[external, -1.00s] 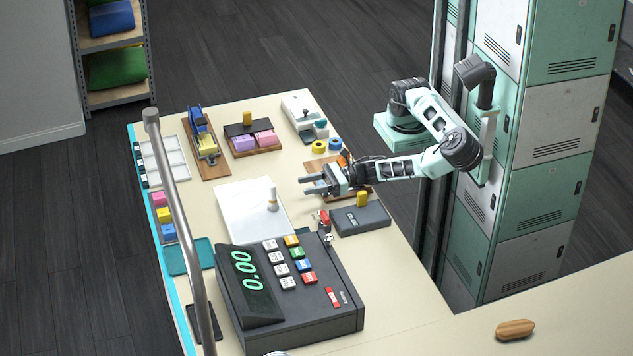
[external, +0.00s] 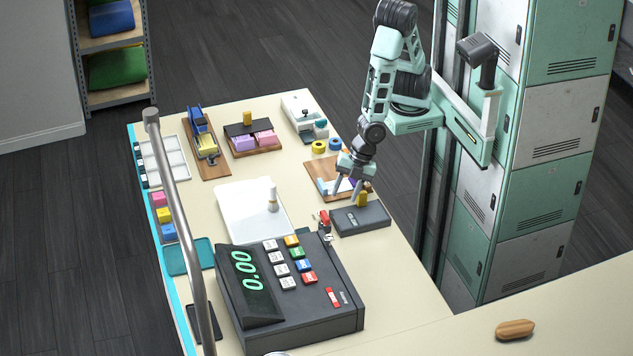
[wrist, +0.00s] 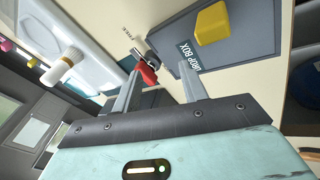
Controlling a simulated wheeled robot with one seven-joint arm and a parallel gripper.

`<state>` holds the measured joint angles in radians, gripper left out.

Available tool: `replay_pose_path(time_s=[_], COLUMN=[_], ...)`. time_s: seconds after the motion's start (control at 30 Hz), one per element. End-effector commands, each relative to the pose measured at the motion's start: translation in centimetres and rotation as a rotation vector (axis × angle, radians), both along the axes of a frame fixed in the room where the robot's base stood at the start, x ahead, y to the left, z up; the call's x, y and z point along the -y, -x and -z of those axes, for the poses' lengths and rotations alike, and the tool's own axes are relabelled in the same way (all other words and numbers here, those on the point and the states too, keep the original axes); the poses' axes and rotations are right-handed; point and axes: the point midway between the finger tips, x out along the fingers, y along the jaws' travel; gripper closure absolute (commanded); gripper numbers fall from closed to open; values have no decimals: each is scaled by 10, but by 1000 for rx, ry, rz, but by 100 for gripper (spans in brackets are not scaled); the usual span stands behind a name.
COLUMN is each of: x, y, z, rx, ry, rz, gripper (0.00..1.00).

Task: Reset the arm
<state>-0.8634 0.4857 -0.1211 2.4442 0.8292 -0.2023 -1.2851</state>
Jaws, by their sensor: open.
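A cash register (external: 300,290) stands at the front of the counter. A wooden board (external: 318,172) lies behind my gripper. A metal pole (external: 178,215) rises at left. Lockers (external: 545,130) stand at right.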

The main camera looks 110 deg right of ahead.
Motion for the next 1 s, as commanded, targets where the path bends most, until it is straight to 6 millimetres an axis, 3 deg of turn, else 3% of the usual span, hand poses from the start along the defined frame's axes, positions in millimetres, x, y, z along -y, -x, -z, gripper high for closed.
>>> replay_pose_path(time_s=[0.03,0.1,0.17,0.23,0.3,0.5,0.6,0.7,1.0], x=[-26,-56,-72,-73,-55,20,43,53,54], y=[20,53,84,112,128,138,140,142,142], z=[-24,-48,-68,-82,-82,-63,-60,-60,-61], rx=[-49,-142,-231,-324,-390,-439,-431,-425,-425], ry=[-79,-172,-232,-259,-247,-135,-93,-70,-70], rz=[-14,-19,-14,22,97,375,463,508,509], gripper=[57,57,57,57,57,57,57,57,57])
